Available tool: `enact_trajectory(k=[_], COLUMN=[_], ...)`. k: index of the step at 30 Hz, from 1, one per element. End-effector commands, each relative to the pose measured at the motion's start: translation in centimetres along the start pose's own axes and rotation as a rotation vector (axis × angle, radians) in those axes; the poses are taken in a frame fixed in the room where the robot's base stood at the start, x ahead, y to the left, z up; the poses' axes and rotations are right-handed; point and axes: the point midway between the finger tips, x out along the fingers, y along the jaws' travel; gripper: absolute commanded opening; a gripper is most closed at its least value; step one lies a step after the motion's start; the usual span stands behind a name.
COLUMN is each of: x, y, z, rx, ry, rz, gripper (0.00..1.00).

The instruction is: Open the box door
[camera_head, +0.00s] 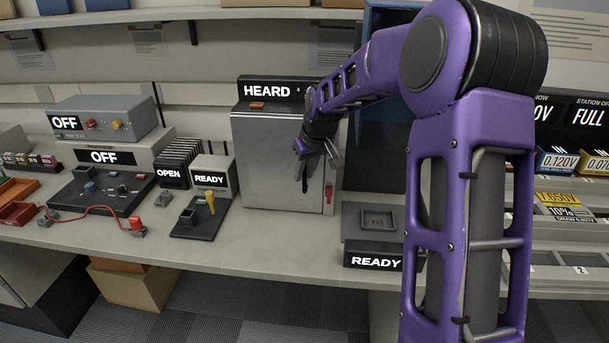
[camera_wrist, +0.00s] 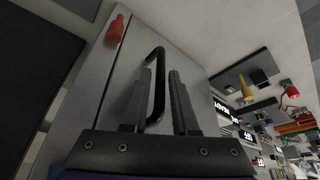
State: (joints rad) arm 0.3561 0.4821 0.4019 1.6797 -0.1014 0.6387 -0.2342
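The grey metal box (camera_head: 262,165) stands on the bench under a sign reading HEARD. Its front door looks closed in the head view. In the wrist view the door (camera_wrist: 195,65) fills the middle, with a black bar handle (camera_wrist: 159,85) on it. My gripper (camera_head: 315,165) is at the upper right of the box front, fingers pointing down toward it. In the wrist view my gripper (camera_wrist: 160,72) is open, and the handle shows between its two fingers. I cannot tell whether either finger touches it. A red latch-like piece (camera_head: 328,193) sits at the box's right edge.
A small READY unit with a yellow lever (camera_head: 210,202) stands left of the box. A grey tray (camera_head: 374,220) with a READY label is at its right. Bench in front of the box is clear. My purple arm hides part of the right side.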

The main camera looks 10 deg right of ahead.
Motion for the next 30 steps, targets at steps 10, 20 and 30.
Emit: enact_trajectory(k=[10,20,30], x=[0.72,0.70,0.68], y=[0.03,0.02,0.02], z=[-0.04,-0.02,-0.02], rx=[0.001,0.000,0.000], ry=[0.001,0.001,0.001], rz=[0.001,0.001,0.001], gripper=[0.27,0.00,0.00])
